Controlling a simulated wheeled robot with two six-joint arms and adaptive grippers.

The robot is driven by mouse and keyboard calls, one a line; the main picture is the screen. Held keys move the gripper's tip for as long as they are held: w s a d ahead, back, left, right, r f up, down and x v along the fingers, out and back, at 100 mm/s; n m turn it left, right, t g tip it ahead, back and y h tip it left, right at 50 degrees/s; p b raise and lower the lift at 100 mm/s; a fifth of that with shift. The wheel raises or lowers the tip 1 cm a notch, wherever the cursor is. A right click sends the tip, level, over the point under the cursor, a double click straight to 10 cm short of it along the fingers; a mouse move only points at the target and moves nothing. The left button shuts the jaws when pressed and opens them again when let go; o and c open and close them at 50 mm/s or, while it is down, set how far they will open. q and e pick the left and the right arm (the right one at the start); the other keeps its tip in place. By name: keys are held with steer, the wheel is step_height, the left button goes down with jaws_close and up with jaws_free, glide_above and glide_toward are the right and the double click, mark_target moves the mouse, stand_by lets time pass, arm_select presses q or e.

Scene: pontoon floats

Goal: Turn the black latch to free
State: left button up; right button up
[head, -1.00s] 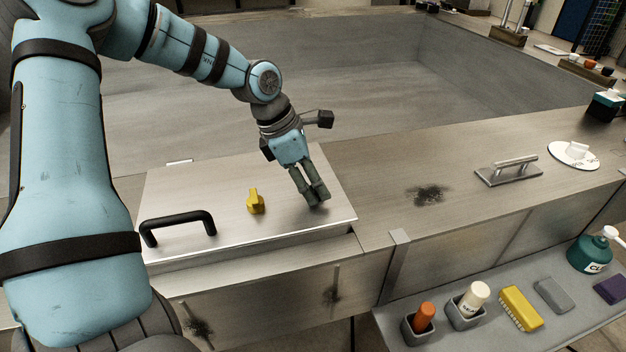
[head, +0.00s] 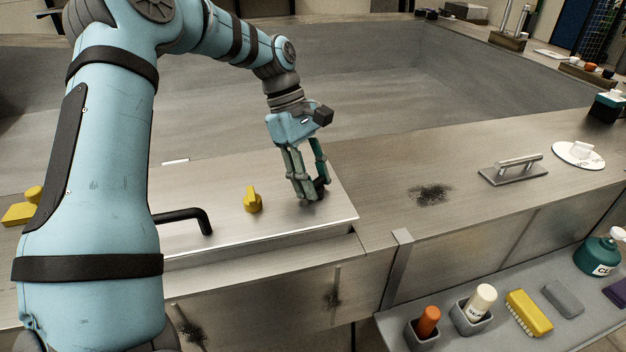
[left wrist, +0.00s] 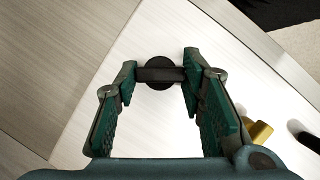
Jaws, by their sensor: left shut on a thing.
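The black latch (left wrist: 160,73) shows in the left wrist view as a round base with a bar across it. It sits on the metal lid (head: 185,188), near the lid's right end, and in the head view my fingers mostly hide it. My left gripper (head: 312,196) points down over it. In the left wrist view the gripper (left wrist: 160,76) has a fingertip at each end of the bar and is shut on it. A yellow latch (head: 252,200) stands on the lid to the left of the gripper. My right gripper is not in view.
A black handle (head: 190,218) stands on the lid's front left, partly behind my arm. A yellow piece (head: 22,212) lies at the far left. A silver handle (head: 513,170) is on the counter at right. A lower shelf holds a yellow brush (head: 527,312) and a green bottle (head: 598,254).

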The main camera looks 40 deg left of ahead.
arm_select(q)
steer(key=shift+m, duration=0.5)
steer(key=o, duration=1.2)
steer(key=shift+c, duration=0.2)
steer(key=v, duration=0.7)
steer(key=shift+r, duration=0.25)
